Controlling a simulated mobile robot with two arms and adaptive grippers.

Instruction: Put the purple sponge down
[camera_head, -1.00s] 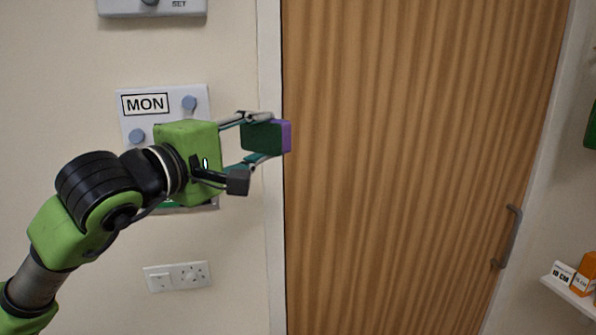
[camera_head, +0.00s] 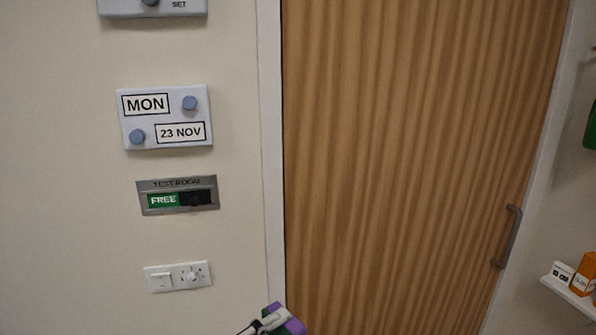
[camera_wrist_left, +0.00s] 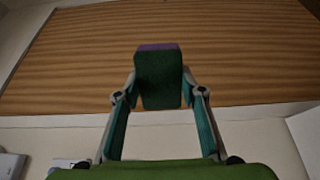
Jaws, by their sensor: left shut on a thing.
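The purple sponge (camera_head: 290,318) shows at the bottom edge of the head view, in front of the door's lower left part; it is purple with a dark green layer. In the left wrist view the sponge (camera_wrist_left: 160,78) shows its dark green face with a purple strip at the far end. My left gripper (camera_head: 272,320) is shut on the sponge, its two fingers on either side of it. In the head view most of this gripper and its arm are below the frame. My right gripper is not in view.
A wooden door (camera_head: 400,170) with a grey handle (camera_head: 508,237) fills the middle. On the wall are a calendar panel (camera_head: 165,117), a sliding FREE sign (camera_head: 178,196) and a switch plate (camera_head: 178,276). A small white shelf (camera_head: 568,300) holds boxes at right.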

